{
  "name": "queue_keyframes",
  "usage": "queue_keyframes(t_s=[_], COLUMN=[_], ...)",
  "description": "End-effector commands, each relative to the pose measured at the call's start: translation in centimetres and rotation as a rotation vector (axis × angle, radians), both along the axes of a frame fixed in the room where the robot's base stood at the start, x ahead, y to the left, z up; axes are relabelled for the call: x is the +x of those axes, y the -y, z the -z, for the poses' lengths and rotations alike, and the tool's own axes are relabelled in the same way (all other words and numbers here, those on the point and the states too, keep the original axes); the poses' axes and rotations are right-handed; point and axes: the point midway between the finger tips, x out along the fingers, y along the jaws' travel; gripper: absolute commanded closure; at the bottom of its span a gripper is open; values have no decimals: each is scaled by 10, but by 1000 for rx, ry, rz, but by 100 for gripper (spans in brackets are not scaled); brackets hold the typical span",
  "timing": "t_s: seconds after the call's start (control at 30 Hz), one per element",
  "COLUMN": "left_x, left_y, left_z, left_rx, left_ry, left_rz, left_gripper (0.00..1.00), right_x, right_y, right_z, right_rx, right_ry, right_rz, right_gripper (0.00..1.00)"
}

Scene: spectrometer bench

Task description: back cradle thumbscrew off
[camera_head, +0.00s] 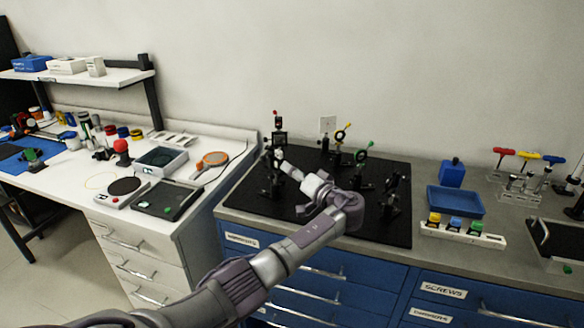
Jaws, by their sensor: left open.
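A black optical breadboard (285,212) lies on the grey bench with several black posts and mounts on it. My left arm reaches in from the bottom left over the front of the breadboard. My left gripper (285,167) is open at the black mount with a red-tipped top (280,138), on the breadboard's back left. I cannot tell whether it touches the mount. Mounts with a yellow knob (341,134) and a green knob (364,153) stand to the right. The back cradle thumbscrew is too small to make out. My right gripper is not in view.
A blue tray (455,201), a blue block (452,173) and a white holder with coloured blocks (462,232) stand right of the breadboard. Coloured-handle drivers (527,157) stand in a rack farther right. The white table (65,183) at left is crowded.

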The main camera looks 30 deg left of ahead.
Motion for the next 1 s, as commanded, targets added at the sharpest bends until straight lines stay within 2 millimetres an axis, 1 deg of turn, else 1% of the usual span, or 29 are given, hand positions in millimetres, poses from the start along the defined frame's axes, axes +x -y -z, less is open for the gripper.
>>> queue_keyframes(t_s=[0.13,0.37,0.4,0.47,0.63,0.67,0.87,1.0], left_x=[2,3,3,2,3,2,3,3], left_y=[-7,-8,-8,-8,-8,-8,-7,-7], left_z=[0,1,0,0,0,0,2,5], left_rx=[0,0,0,0,0,0,-2,-16], left_ry=[0,0,0,0,0,0,4,38], left_rz=[-1,0,0,0,0,0,1,1], left_gripper=[58,58,60,70,98,100,100,100], right_x=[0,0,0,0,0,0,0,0], right_y=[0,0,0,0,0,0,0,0], right_z=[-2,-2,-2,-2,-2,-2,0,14], right_rx=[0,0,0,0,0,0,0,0], right_ry=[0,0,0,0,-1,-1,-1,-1], right_rz=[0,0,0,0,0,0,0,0], right_gripper=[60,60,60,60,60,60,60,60])
